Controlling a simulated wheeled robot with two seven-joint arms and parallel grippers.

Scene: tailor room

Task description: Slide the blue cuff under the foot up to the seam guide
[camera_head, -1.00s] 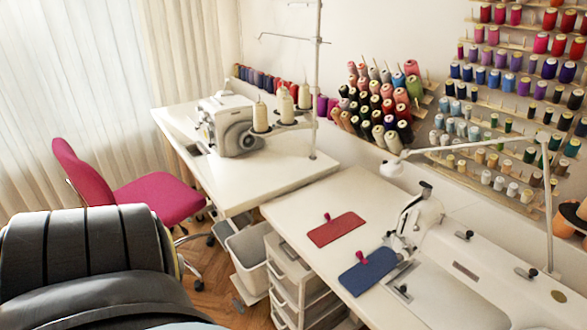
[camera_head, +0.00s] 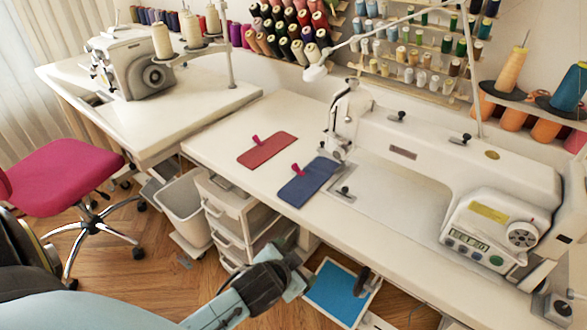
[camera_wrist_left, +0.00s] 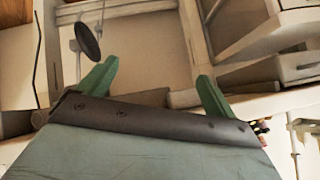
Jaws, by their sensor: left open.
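The blue cuff (camera_head: 308,184) lies flat on the white sewing table in the head view, with a pink knob (camera_head: 296,168) near its left edge. Its far right end is close to the sewing machine's needle head (camera_head: 337,148); I cannot tell whether it touches the foot. A small dark-knobbed piece (camera_head: 345,190), possibly the seam guide, sits on the metal plate right of the cuff. My left gripper (camera_head: 298,264) is open and empty, in front of the table edge, apart from the cuff. Its green fingers show in the left wrist view (camera_wrist_left: 158,74). My right gripper is out of view.
A red cuff (camera_head: 267,150) with a pink knob lies left of the blue one. White drawers (camera_head: 226,208) and a bin (camera_head: 181,210) stand under the table. A pink chair (camera_head: 62,175) is at left. The tabletop left of the red cuff is clear.

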